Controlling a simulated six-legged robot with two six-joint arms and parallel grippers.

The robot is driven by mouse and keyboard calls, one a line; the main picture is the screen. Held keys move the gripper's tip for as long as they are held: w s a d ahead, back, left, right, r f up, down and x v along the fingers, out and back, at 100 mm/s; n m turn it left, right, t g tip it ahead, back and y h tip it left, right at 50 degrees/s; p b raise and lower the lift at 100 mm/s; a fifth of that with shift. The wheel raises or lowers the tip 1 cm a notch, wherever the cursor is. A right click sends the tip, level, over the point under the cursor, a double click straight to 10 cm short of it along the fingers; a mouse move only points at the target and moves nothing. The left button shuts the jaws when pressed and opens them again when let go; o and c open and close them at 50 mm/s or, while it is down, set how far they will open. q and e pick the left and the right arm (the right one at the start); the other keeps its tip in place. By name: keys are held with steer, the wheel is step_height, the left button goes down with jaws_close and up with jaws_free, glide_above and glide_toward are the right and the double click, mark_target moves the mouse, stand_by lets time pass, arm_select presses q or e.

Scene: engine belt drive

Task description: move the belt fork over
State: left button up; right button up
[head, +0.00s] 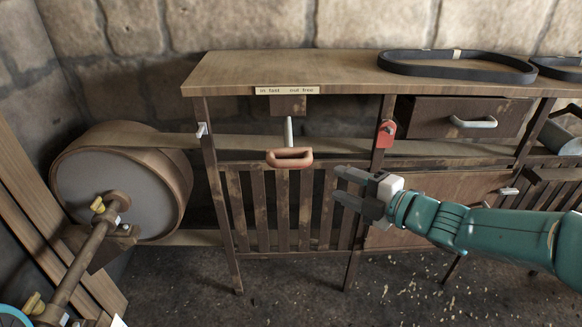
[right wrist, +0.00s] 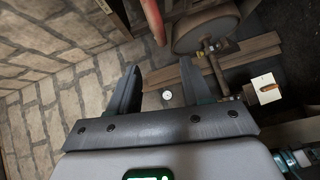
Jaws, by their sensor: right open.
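The belt fork's handle (head: 290,158) is an orange-red loop below a pale rod, under the bench top in the head view. The rod rises toward a wooden block (head: 288,104) below a label reading "in fast" and "out free". A flat belt (head: 335,146) runs behind the handle. My right gripper (head: 338,184) is open and empty, to the right of the handle and slightly lower, apart from it. In the right wrist view, an orange-red bar (right wrist: 152,20) shows beyond the open fingers; it looks like part of the handle. My left gripper is not in view.
A large drum (head: 115,180) carries the belt at the left, with a shaft in front. A red catch (head: 386,133) sits on the post right of the handle, and a white one (head: 202,130) on the left post. Slatted panels stand below. Black belt loops (head: 457,66) lie on top.

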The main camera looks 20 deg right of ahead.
mark_target(294, 166)
steer(key=x, duration=1.5)
steer(key=shift+w+a, duration=0.2)
steer(key=shift+w, duration=0.05)
jaws_close()
